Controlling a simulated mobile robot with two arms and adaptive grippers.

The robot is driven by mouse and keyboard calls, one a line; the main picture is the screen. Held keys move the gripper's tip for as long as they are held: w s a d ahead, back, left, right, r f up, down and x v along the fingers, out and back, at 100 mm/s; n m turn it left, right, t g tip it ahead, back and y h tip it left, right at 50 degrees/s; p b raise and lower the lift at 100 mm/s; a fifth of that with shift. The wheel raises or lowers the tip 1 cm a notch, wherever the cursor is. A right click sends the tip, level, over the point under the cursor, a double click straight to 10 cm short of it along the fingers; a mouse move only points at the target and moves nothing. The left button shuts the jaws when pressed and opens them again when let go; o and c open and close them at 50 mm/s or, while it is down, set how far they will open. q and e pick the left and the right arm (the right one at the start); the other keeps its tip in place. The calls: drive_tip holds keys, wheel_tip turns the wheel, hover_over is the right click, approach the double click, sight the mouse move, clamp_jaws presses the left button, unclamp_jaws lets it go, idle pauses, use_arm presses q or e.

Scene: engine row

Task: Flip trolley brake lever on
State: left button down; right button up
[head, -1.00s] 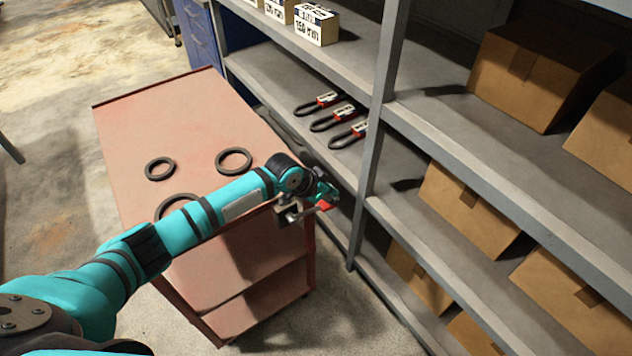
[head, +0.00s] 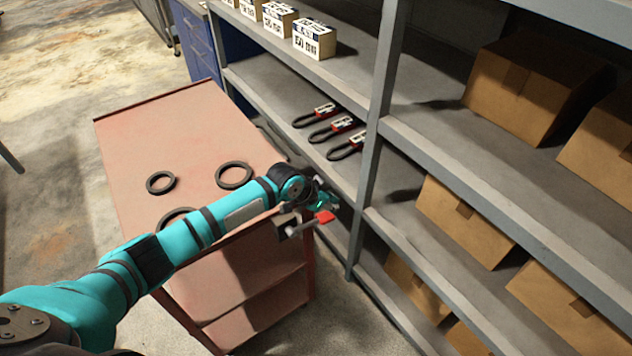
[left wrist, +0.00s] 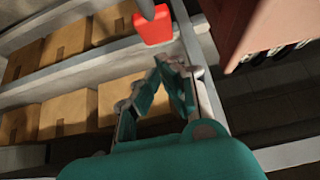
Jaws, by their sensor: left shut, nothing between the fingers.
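The pink trolley (head: 130,140) stands at the left, beside the shelving. Its brake lever (head: 324,217) is a grey rod with a red tip, sticking out sideways toward the shelves from a bracket at the trolley's near right corner. The red tip also shows at the top of the left wrist view (left wrist: 153,27). My left gripper (head: 330,204) is just behind and above the red tip in the head view. In the left wrist view its fingers (left wrist: 172,64) are shut and empty, a little below the tip; I cannot tell whether they touch it. My right gripper is not in view.
Several black rings (head: 234,175) lie on the trolley top. The grey shelving (head: 372,165) runs close along the right, with belts (head: 332,130), small labelled boxes (head: 314,40) and brown cartons (head: 465,215). Only a narrow gap separates trolley and shelves.

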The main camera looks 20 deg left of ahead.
use_arm(q)
wheel_tip(320, 180, up, 3)
drive_tip(key=shift+w+d+f+p, duration=0.1)
drive_tip(key=shift+w+p, duration=0.05)
drive_tip(key=shift+p, duration=0.45)
drive_tip(key=shift+s+a+r+b, duration=0.35)
drive_tip(key=shift+a+r+b, duration=0.05)
drive_tip(key=shift+b, duration=0.3)
drive_tip(key=b+v, duration=0.1)
drive_tip(key=v, duration=0.7)
drive_tip(key=shift+w+d+r, duration=0.15)
drive_tip(key=shift+w+d, duration=0.05)
drive_tip(key=shift+d, duration=0.1)
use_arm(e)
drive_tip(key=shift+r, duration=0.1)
